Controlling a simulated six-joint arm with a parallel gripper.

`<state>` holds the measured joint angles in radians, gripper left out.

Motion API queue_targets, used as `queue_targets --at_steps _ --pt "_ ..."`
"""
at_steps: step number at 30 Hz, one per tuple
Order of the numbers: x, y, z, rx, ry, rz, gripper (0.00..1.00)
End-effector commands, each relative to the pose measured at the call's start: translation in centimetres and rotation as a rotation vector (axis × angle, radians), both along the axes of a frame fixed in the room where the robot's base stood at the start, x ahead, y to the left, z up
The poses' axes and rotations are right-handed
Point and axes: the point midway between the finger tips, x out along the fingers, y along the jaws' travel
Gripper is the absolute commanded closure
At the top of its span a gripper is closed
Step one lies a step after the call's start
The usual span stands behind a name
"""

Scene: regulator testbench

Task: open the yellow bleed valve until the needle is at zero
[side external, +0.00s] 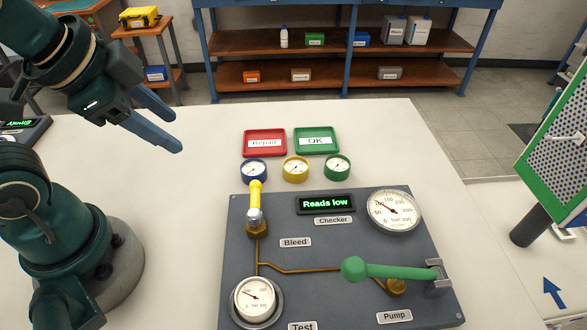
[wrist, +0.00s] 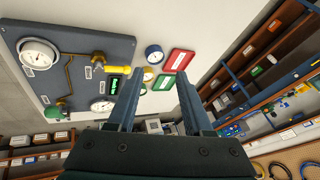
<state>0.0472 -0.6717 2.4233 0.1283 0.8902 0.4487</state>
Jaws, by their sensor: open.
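The yellow bleed valve (side external: 255,195) stands on a brass base at the back left of the dark panel (side external: 300,255), its handle pointing toward the panel's back edge. It also shows in the wrist view (wrist: 118,69). The large checker gauge (side external: 393,208) has its needle on the upper left of the dial, off zero. The test gauge (side external: 255,298) at front left also has its needle toward the upper left; its exact reading is too small to tell. My gripper (side external: 177,134) is open and empty, up and left of the valve, apart from it. Its fingers also show in the wrist view (wrist: 158,88).
A display (side external: 325,203) says "Reads low". A green pump lever (side external: 390,270) lies across the panel's front right. Three small gauges, blue (side external: 254,171), yellow (side external: 296,169) and green (side external: 337,167), stand before the red Repair tray (side external: 265,132) and green OK tray (side external: 331,150).

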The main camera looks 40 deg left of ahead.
Motion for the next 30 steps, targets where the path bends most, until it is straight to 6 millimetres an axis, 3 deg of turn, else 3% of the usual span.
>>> queue_targets --at_steps 5,9,13,19,30 --pt "2.4 -1.6 -0.7 0.366 0.108 -0.615 0.49" --pt "4.1 -4.4 -2.1 0.622 0.181 -1.082 0.49" --pt "4.5 -7.3 -3.7 0.777 0.226 -1.385 0.49" --pt "3.4 -10.0 -5.7 0.831 0.264 -1.553 0.49" --pt "4.5 -9.7 -9.1 0.831 0.269 -1.564 0.49"
